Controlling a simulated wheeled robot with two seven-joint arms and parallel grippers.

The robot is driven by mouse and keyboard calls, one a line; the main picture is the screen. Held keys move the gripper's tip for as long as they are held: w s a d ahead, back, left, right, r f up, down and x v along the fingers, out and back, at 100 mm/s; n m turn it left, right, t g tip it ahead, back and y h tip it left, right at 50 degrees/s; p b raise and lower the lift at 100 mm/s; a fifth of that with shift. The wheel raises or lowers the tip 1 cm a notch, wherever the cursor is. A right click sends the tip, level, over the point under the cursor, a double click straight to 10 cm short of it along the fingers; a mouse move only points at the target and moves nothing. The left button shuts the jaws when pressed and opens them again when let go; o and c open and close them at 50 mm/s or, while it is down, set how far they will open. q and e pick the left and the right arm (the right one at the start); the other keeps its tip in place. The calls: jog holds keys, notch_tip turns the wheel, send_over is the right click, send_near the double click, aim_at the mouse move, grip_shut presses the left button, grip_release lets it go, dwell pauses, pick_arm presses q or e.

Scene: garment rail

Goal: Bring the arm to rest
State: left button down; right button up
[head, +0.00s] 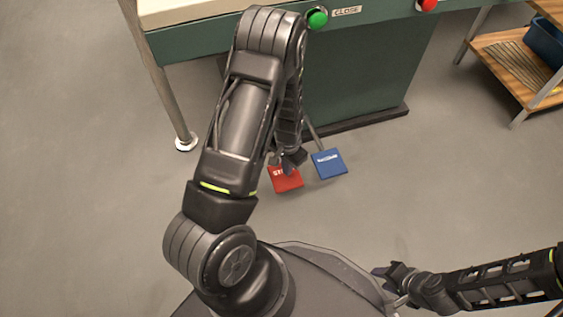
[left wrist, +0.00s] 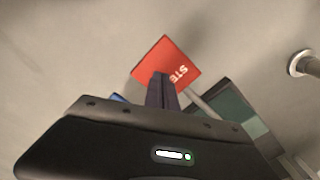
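My left arm rises through the middle of the head view and folds over, so its gripper (head: 291,161) hangs down above the red pedal (head: 287,181). In the left wrist view its fingers (left wrist: 161,92) are together with nothing between them, in front of the red pedal (left wrist: 168,62), which bears white letters. I cannot tell whether they touch the pedal. My right gripper (head: 394,275) is low at the right, beside my base; its finger gap is not clear.
A blue pedal (head: 328,163) lies right of the red one. Behind them stands a green machine (head: 365,65) with a green button (head: 317,18) labelled CLOSE and a red button (head: 427,4). A wooden shelf (head: 505,62) holds a blue bin (head: 546,42). The left floor is clear.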

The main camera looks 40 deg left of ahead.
dwell(0.4)
